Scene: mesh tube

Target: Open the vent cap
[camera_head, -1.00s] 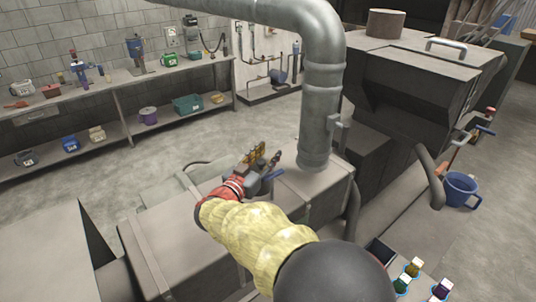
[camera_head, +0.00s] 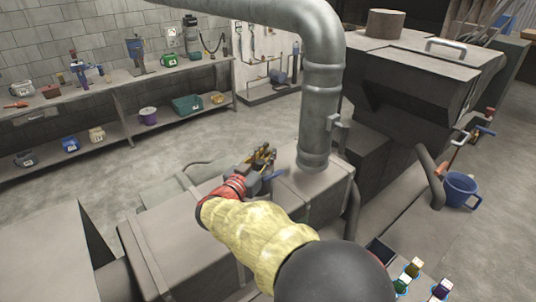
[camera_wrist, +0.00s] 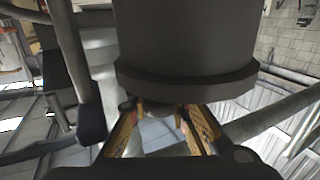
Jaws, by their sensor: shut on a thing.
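My gripper (camera_head: 262,157), with orange-yellow fingers, is above the grey box-like duct, left of the big vertical pipe. The fingers are drawn together. In the wrist view, my gripper (camera_wrist: 165,122) has one finger on either side of a small rounded part at its tips. Right beyond the tips is a wide dark grey cylinder with a flanged rim (camera_wrist: 185,82), which fills the upper middle. It looks like the vent cap, but I cannot clearly make out the cap in the head view. The exact contact is partly hidden.
A large metal pipe (camera_head: 319,110) rises close to the right of my gripper. A dark hopper-like machine (camera_head: 415,90) stands at the right, with a blue bucket (camera_head: 460,190) beside it. A shelf with tools (camera_head: 110,85) lines the back wall. Open floor lies between.

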